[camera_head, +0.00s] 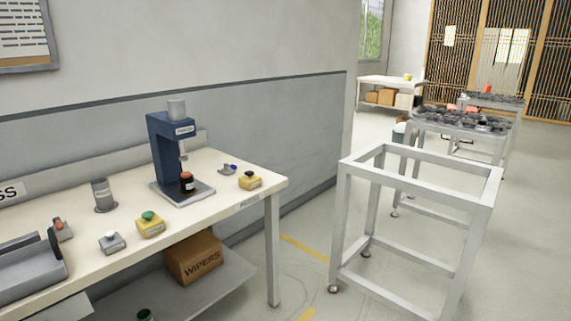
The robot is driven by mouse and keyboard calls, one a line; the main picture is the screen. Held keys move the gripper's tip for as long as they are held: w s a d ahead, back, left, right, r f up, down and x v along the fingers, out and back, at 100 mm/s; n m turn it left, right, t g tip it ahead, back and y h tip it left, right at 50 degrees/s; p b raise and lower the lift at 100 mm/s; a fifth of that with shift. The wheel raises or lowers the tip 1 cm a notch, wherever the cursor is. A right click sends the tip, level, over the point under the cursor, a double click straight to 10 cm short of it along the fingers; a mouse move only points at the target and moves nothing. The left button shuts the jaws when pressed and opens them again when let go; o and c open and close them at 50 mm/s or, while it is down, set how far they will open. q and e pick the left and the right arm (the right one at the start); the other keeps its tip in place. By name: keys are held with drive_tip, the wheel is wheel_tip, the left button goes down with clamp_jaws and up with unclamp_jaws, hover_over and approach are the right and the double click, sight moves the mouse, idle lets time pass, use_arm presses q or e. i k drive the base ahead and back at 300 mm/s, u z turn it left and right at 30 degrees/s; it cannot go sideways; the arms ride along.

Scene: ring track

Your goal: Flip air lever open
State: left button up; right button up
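The air lever is most likely the small grey fitting with a blue part (229,168) near the back right of the workbench (262,184). It is small here, and I cannot tell whether it is open or closed. A blue press (160,150) stands to its left on a grey base plate, with a dark, red-topped piece (187,183) under its ram. Neither of my grippers shows in this view.
Yellow boxes with a green button (150,225) and a dark knob (250,180) sit on the bench, with a grey button box (111,242) and a grey cylinder (104,196). A WIPERS carton (194,259) is below. An empty metal frame (345,225) stands right.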

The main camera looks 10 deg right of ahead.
sight(226, 165)
drive_tip(key=z, duration=0.55)
drive_tip(key=i, duration=0.5)
drive_tip(key=z, duration=0.45)
drive_tip(key=i, duration=1.05)
drive_tip(key=u, duration=0.6)
